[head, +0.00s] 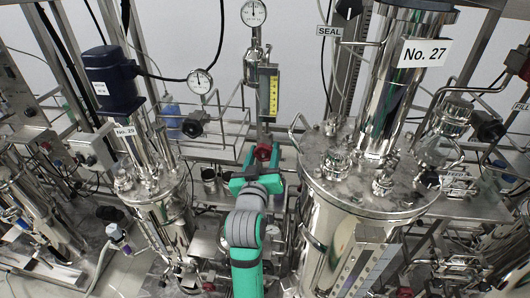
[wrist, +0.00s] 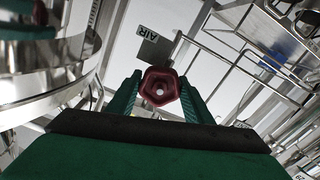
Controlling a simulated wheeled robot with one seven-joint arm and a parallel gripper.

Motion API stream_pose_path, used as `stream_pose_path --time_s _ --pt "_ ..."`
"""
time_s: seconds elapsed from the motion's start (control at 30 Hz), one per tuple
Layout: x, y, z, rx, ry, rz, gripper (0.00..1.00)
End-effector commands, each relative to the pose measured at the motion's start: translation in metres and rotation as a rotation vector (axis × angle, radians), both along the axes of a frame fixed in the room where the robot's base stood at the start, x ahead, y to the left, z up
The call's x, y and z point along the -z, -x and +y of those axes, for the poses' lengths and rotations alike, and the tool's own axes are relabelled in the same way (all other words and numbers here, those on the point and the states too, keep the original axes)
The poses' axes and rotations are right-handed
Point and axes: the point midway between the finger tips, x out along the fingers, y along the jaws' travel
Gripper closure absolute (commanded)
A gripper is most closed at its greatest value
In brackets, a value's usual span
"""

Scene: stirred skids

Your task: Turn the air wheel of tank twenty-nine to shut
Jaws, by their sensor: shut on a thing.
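The red air wheel (head: 263,152) sits at the foot of the yellow-scaled flow gauge, between the two tanks. In the wrist view the same wheel (wrist: 160,86) has a lobed rim and a pale hub. An AIR tag (wrist: 155,47) hangs just behind it. My gripper (head: 262,165) reaches it from the front, its green fingers on either side of the rim, shut on it. The wheel's marking of open or shut cannot be read.
The large No. 27 tank (head: 330,190) stands close on the right of my arm. The flow gauge (head: 269,92) rises above the wheel, with a dial (head: 253,13) on top. A wire rack (head: 215,150) is behind on the left. Pipes leave little free room.

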Motion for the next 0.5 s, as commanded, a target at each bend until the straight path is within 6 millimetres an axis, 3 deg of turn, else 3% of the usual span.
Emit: stream_pose_path --time_s 0.5 --pt "0.0031 -0.0002 -0.0048 0.008 -0.484 -0.065 0.76"
